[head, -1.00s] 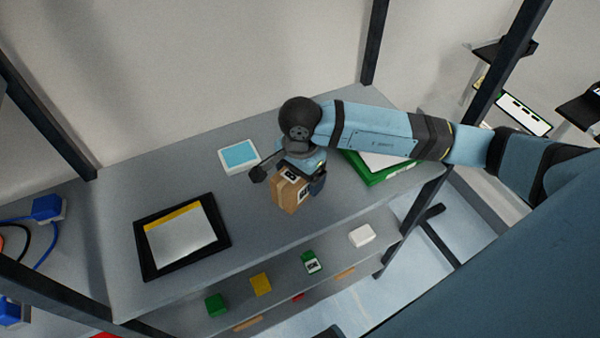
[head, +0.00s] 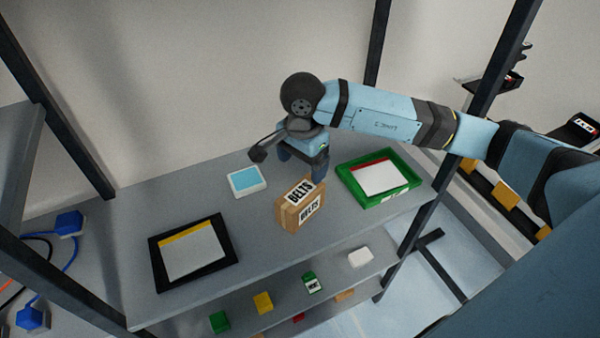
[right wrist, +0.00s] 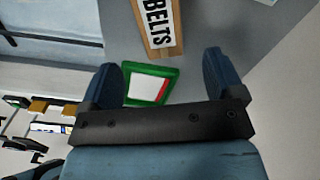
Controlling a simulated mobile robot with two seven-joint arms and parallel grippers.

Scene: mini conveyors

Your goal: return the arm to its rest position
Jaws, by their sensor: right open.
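My right arm (head: 375,118) reaches in from the right over the grey shelf. My right gripper (head: 303,172) is open and empty, raised above and behind the box in the head view. Its two blue fingers (right wrist: 170,80) stand wide apart in the right wrist view. A cardboard box labelled BELTS (head: 290,216) stands on the shelf, apart from the fingers. The box (right wrist: 148,45) also shows at the top of the right wrist view. My left gripper is not in view.
A green tray (head: 412,180) with a white sheet lies right of the box. A white device with a light-blue top (head: 263,186) and a black-framed panel (head: 232,262) lie to the left. Dark posts (head: 378,50) rise at the shelf's edges. Small coloured items sit on a lower shelf.

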